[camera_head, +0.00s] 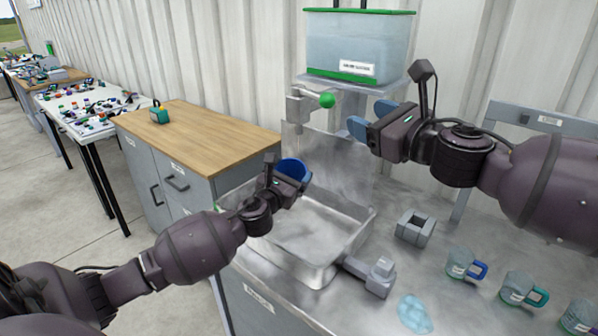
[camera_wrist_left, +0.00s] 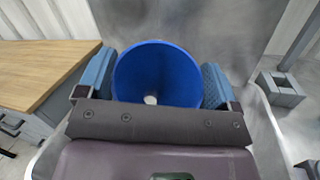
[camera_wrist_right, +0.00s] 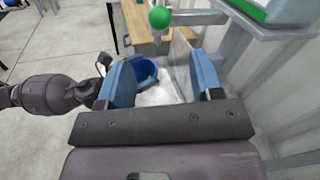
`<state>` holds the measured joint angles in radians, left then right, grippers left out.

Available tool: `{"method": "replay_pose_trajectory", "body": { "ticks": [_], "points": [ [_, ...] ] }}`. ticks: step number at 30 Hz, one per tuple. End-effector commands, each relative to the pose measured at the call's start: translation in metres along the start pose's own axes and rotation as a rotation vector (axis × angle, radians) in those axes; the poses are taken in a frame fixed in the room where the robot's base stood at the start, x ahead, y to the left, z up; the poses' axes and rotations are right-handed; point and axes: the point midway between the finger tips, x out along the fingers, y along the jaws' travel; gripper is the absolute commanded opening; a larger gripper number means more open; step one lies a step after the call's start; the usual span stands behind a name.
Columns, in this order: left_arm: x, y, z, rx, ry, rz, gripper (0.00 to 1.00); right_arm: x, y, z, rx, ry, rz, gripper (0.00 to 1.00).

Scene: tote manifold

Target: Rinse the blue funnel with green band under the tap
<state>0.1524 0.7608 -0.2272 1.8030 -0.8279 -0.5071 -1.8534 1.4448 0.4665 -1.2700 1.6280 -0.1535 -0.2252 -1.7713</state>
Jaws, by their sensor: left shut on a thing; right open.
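The blue funnel (camera_head: 295,169) is held over the metal sink basin (camera_head: 340,222). In the left wrist view the funnel (camera_wrist_left: 158,72) shows its wide mouth facing the camera, with a small pale hole at its bottom; its green band is hidden. My left gripper (camera_head: 290,172) is shut on the funnel, one finger on each side. The tap (camera_head: 299,107) with a green ball knob (camera_head: 327,100) sits below a water tank (camera_head: 358,45), above and behind the funnel. My right gripper (camera_head: 371,118) is open and empty, just right of the knob. I cannot tell whether water runs.
A grey square block (camera_head: 415,227) and several clear mugs (camera_head: 462,264) stand on the metal counter right of the sink. A blue patch (camera_head: 414,314) lies near the front. A wood-topped cabinet (camera_head: 205,132) stands left.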

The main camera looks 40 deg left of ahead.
Motion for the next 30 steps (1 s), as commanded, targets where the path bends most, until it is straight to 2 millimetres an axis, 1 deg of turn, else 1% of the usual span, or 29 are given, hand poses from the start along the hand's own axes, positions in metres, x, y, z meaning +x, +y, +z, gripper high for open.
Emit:
{"method": "replay_pose_trajectory", "body": {
  "ticks": [5,12,17,30],
  "points": [
    [0.000,0.000,0.000,0.000,0.000,0.000,0.63,0.003,0.001,0.001,-0.039,0.001,-0.001,0.60],
    [0.000,0.000,0.000,0.000,0.000,0.000,0.63,0.017,0.001,0.001,-0.291,0.005,-0.010,0.60],
    [0.000,0.000,0.000,0.000,0.000,0.000,0.63,0.027,0.002,0.001,-0.326,0.004,-0.012,0.60],
    [0.000,0.000,0.000,0.000,0.000,0.000,0.63,0.083,0.001,0.001,-0.322,0.005,-0.012,0.60]
  ]
}}
